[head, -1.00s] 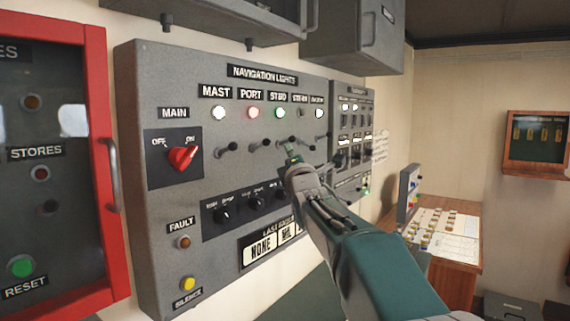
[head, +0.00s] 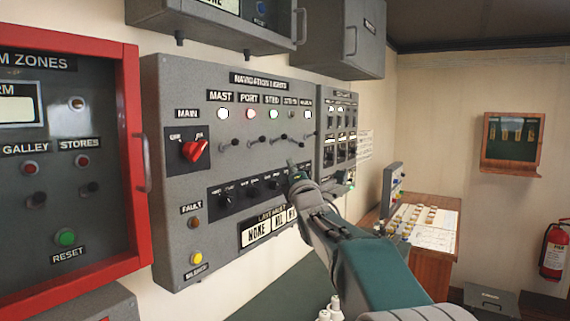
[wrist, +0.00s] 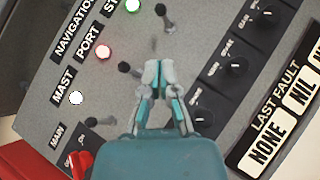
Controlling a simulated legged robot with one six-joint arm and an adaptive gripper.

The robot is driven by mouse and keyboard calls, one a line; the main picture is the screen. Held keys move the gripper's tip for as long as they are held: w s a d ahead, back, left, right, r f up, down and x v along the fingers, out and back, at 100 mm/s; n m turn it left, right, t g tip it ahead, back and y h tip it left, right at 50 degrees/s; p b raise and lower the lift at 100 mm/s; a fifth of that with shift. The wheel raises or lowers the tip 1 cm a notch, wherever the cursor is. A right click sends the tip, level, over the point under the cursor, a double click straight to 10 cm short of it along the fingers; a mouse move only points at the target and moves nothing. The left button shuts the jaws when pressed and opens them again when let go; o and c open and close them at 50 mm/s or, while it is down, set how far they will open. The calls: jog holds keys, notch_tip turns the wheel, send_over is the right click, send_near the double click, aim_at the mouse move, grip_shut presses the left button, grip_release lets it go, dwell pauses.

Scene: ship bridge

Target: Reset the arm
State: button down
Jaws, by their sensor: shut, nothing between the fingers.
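My gripper (head: 292,167) is shut and empty in front of the grey navigation lights panel (head: 180,95). In the head view its tip shows just below the row of toggle switches. In the wrist view my gripper (wrist: 157,68) points at the panel face between the toggles and the row of black knobs; I cannot tell whether it touches. The red main switch (head: 195,150) is at the panel's left. The mast lamp (head: 223,114) glows white, the port lamp (head: 250,114) red and the STBD lamp (head: 273,114) green.
A red-framed alarm cabinet (head: 132,160) stands at the left. Grey boxes (head: 345,45) hang above the panel. A wooden desk (head: 432,265) with papers is at the right, and a fire extinguisher (head: 553,250) hangs at the far right. Open floor space shows little.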

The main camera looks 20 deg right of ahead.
jog(key=s+a+f+m+g, duration=0.5)
jog(key=s+f, duration=0.5)
jog(key=s, duration=0.3)
jog(key=s+a+f+m+g+y, duration=0.1)
jog(key=s+a+f+m+g, duration=0.4)
jog(key=s+f+m, duration=0.4)
jog(key=s+a+f+m+g+y, duration=0.1)
jog(key=s+a+f+m+g, duration=0.4)
jog(key=s+f, duration=0.7)
jog(key=s+m+g, duration=0.2)
jog(key=s, duration=0.4)
jog(key=shift+f+g, duration=0.15)
jog(key=shift+g, duration=0.15)
jog(key=c, duration=1.3)
grip_release()
jog(key=shift+w, duration=0.1)
jog(key=shift+c, duration=0.2)
